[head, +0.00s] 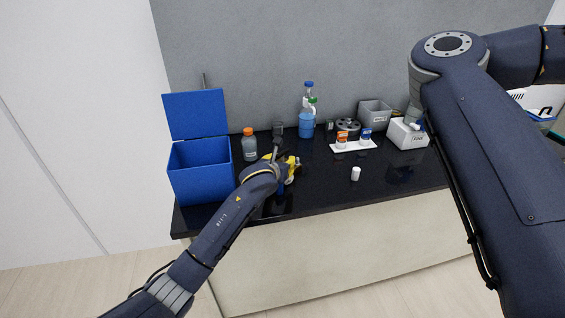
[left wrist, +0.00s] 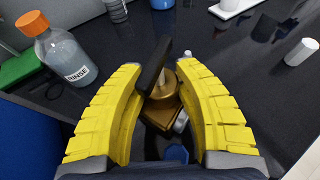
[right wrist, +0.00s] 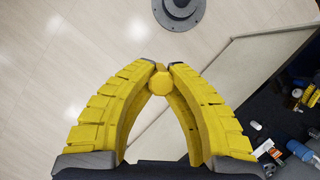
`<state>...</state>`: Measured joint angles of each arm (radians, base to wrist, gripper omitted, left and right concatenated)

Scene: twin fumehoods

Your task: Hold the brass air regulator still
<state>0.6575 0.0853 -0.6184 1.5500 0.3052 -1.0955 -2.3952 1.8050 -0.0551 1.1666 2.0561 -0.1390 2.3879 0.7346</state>
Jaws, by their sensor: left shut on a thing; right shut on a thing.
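The brass air regulator (left wrist: 165,108) sits between the yellow fingers of my left gripper (left wrist: 160,64), with a dark flat part standing up from it. The left gripper is shut on it. In the head view this gripper (head: 288,167) is over the black bench top at its left part, and the fingers and wrist hide most of the regulator. My right gripper (right wrist: 164,66) has its fingertips drawn together on a small yellow faceted piece (right wrist: 160,83). It is over pale floor, away from the bench. The head view does not show its fingers.
A blue open-lidded box (head: 202,170) stands left on the bench (head: 320,190). The orange-capped rinse bottle (head: 249,148) is close to my left gripper. A blue bottle (head: 306,124), a white tray (head: 353,146) and a white vial (head: 355,174) stand to the right.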

